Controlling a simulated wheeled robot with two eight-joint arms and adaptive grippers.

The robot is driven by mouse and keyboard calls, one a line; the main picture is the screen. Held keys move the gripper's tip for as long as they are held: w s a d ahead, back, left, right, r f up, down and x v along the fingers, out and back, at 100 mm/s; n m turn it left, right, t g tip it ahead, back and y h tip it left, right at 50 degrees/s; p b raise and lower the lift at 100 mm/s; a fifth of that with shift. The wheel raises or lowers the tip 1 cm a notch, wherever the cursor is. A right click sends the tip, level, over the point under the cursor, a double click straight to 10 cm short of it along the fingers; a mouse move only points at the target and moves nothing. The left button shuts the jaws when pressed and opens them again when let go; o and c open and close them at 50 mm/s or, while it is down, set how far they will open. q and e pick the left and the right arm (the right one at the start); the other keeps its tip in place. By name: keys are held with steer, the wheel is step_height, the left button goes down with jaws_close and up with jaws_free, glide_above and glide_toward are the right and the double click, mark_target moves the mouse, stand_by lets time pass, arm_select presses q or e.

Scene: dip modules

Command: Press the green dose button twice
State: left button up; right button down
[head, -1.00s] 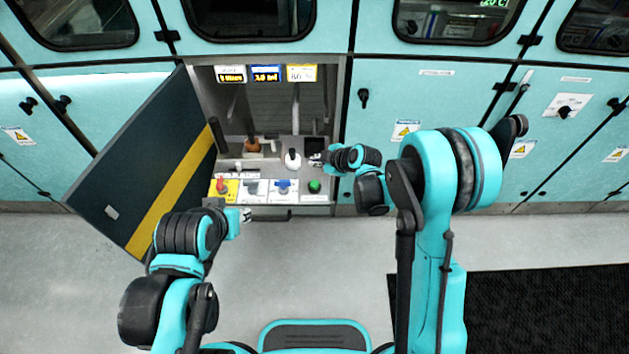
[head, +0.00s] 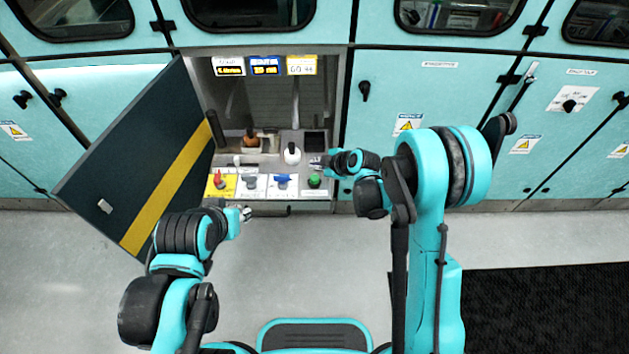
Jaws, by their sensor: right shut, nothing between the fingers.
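The green dose button (head: 314,181) sits at the right end of the row of controls on the front panel inside the open cabinet. My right gripper (head: 316,162) is shut and empty, just behind and above the green button, apart from it in the picture. My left gripper (head: 246,213) is in front of the panel, low and left of the button; its fingers are too small to tell open from shut.
A red control (head: 219,179), a grey knob (head: 251,182) and a blue knob (head: 282,180) stand left of the button. A white rounded object (head: 292,154) stands behind. The open dark door (head: 150,160) blocks the left side. Lit displays (head: 265,66) hang above.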

mark_target(316, 179)
steer(key=shift+f+b, duration=1.3)
steer(key=shift+f, duration=0.65)
steer(key=shift+f+b, duration=0.4)
steer(key=shift+b, duration=0.1)
steer(key=shift+f+b, duration=0.65)
stand_by(0.4)
steer(key=shift+r, duration=0.1)
steer(key=shift+r+p, duration=0.65)
steer(key=shift+r, duration=0.35)
steer(key=shift+r+p, duration=1.65)
steer(key=shift+r, duration=0.85)
